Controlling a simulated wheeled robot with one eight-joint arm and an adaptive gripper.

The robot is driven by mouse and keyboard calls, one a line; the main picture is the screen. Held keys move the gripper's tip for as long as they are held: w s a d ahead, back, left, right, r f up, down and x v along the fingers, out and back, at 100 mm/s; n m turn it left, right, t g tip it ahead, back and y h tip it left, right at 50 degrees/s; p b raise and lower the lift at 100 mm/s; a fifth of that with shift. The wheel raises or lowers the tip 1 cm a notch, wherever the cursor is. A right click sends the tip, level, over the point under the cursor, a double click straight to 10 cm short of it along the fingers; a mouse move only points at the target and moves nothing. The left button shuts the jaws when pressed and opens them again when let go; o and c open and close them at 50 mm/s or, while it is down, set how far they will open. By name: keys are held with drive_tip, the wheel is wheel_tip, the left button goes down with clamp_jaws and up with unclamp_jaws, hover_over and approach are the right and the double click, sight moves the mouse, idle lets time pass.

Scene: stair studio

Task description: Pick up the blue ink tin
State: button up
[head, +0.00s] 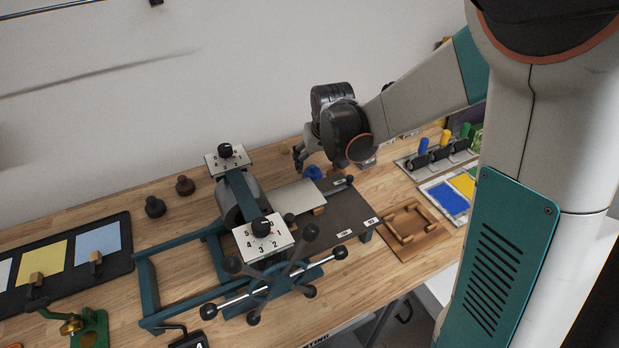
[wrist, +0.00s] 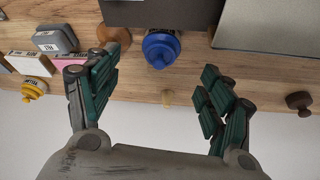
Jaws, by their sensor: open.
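The blue ink tin (wrist: 160,50) lies between the tips of my open gripper (wrist: 163,72) in the wrist view, a little beyond them, with clear space on both sides. In the head view the blue tin (head: 313,172) shows as a small blue shape just below my gripper (head: 308,158), beside the dark press bed. My gripper is empty, and its fingers are partly hidden by its own wrist in the head view. I cannot tell the exact height gap between fingers and tin.
The press's handwheel (head: 284,272) stands in front. A brown knob (wrist: 299,102) is at the right.

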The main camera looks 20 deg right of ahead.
sight(313, 173)
drive_tip(key=b+x, duration=0.3)
drive_tip(key=x, duration=0.7)
drive_tip(key=shift+b, duration=0.4)
drive_tip(key=shift+r, duration=0.1)
drive_tip(key=shift+c, duration=0.4)
drive_tip(key=c, duration=1.4)
